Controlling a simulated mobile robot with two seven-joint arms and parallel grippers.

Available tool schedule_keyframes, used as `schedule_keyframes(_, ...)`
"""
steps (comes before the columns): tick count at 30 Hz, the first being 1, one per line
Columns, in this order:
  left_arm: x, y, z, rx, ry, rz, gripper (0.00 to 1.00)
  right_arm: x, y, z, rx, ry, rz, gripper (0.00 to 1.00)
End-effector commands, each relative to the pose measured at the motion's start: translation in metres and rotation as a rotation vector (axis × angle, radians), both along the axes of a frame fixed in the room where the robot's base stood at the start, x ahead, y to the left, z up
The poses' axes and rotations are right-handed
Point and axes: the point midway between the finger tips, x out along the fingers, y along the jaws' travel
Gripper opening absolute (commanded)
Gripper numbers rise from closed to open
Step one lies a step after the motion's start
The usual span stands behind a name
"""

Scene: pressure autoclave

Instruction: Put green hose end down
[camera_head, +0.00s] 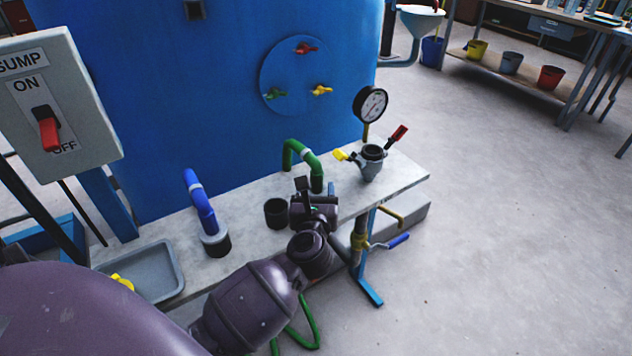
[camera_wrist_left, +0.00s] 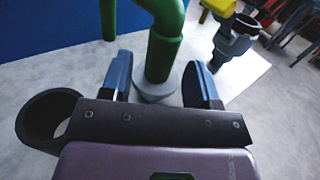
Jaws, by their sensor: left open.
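The green hose end (camera_head: 303,154) arches over the bench top and points down in the head view. In the left wrist view its straight green end (camera_wrist_left: 161,58) stands upright on a round grey base (camera_wrist_left: 157,90). My left gripper (camera_head: 317,191) is just in front of it. In the left wrist view the two blue-grey fingers of the left gripper (camera_wrist_left: 160,84) are spread on either side of the hose end, with visible gaps. The gripper is open and holds nothing. The wrist hides part of the bench in the head view. My right gripper is not in view.
A grey fitting (camera_head: 372,163) with yellow and red handles stands to the right, below a gauge (camera_head: 371,104). A blue hose (camera_head: 202,207) and a grey tray (camera_head: 150,273) are further left. The blue tank (camera_head: 230,130) stands behind.

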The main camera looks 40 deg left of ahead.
Motion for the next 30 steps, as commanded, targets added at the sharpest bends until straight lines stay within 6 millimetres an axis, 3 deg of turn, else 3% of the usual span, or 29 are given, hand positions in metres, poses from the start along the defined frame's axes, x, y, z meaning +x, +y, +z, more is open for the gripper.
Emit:
schedule_keyframes(6, -0.038, -0.024, 0.000, -0.003, 0.001, -0.001, 0.55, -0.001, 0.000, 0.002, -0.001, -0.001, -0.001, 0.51)
schedule_keyframes(12, -0.063, -0.039, 0.000, -0.002, 0.001, -0.002, 0.55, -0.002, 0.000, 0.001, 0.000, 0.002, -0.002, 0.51)
schedule_keyframes(23, -0.076, -0.046, 0.001, 0.018, 0.002, -0.004, 0.55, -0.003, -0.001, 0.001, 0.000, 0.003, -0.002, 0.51)
schedule_keyframes(26, -0.081, -0.045, 0.003, 0.119, 0.017, -0.022, 0.55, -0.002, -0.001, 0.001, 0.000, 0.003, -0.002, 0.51)
schedule_keyframes(30, -0.094, -0.049, 0.008, 0.453, 0.074, -0.085, 0.55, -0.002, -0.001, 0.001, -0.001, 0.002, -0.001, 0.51)
